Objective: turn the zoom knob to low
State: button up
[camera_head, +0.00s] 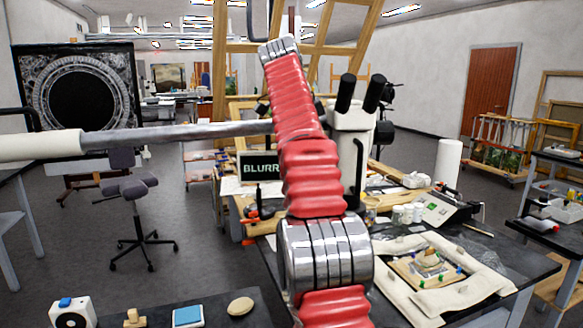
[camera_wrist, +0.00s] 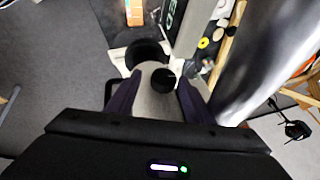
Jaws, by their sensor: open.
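The microscope (camera_head: 350,120), with a pale body and two black eyepieces, stands on the bench behind my red arm, which hides part of it. In the wrist view, my gripper (camera_wrist: 160,82) is open. Its two dark fingers stand either side of a pale rounded part of the microscope (camera_wrist: 153,103). A short black round part (camera_wrist: 164,78) shows between the fingertips; I cannot tell whether it is the zoom knob or an eyepiece. I see no contact with the fingers.
A large shiny cylinder (camera_wrist: 268,50) passes close at the right in the wrist view. On the bench are a padded tray with a gilt fragment (camera_head: 428,262), small jars (camera_head: 405,213) and a paper roll (camera_head: 447,163). A swivel chair (camera_head: 130,190) stands on the floor at left.

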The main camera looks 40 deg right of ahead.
jog(key=shift+s+a+m+t+h, duration=0.1)
jog(key=shift+s+m+t+h, duration=0.05)
jog(key=shift+t+h, duration=0.35)
jog(key=shift+s+a+m+t+h, duration=0.15)
jog(key=shift+t+h, duration=0.25)
jog(key=shift+t, duration=0.2)
dwell(0.4)
jog(key=shift+s+f+m+t+h, duration=0.1)
jog(key=shift+f+m+t+h, duration=0.15)
jog(key=shift+t+h, duration=0.65)
jog(key=shift+m+t, duration=0.25)
jog(key=shift+t, duration=0.35)
jog(key=shift+s+a+f+m+t+h, duration=0.1)
jog(key=shift+m+t+h, duration=0.05)
jog(key=shift+t+h, duration=0.3)
jog(key=shift+s+f+m+t+h, duration=0.1)
jog(key=shift+m+t+h, duration=0.05)
jog(key=shift+t+h, duration=0.25)
jog(key=shift+f+t+h, duration=0.1)
jog(key=shift+t+h, duration=0.25)
jog(key=shift+h, duration=0.1)
jog(key=shift+f+m+t+h, duration=0.35)
jog(key=shift+m+t+h, duration=0.35)
jog(key=shift+t+h, duration=0.4)
